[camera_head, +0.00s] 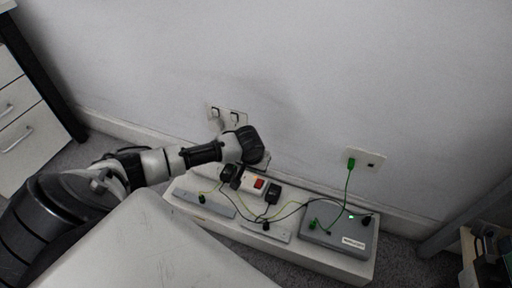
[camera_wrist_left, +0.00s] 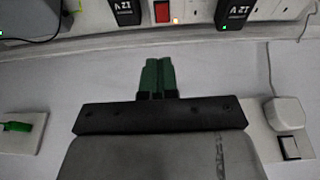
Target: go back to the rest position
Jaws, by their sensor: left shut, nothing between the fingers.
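My left arm comes in from the left in the head view and ends in the dark left gripper (camera_head: 254,147), beside the wall and above the power strip (camera_head: 247,182). Its fingertips are hidden there. In the left wrist view the green fingers of the left gripper (camera_wrist_left: 158,75) are together, with nothing between them, against plain white wall. The power strip, with its red switch (camera_wrist_left: 162,11) and black adapters (camera_wrist_left: 125,10), lies past the fingertips at the top of that view. My right gripper is not in view.
A low white bench (camera_head: 365,267) along the wall carries the grey box (camera_head: 340,232), metal plates and cables. A green cable runs to the wall socket (camera_head: 363,160). A drawer unit (camera_head: 22,120) stands left; a shelf stands right.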

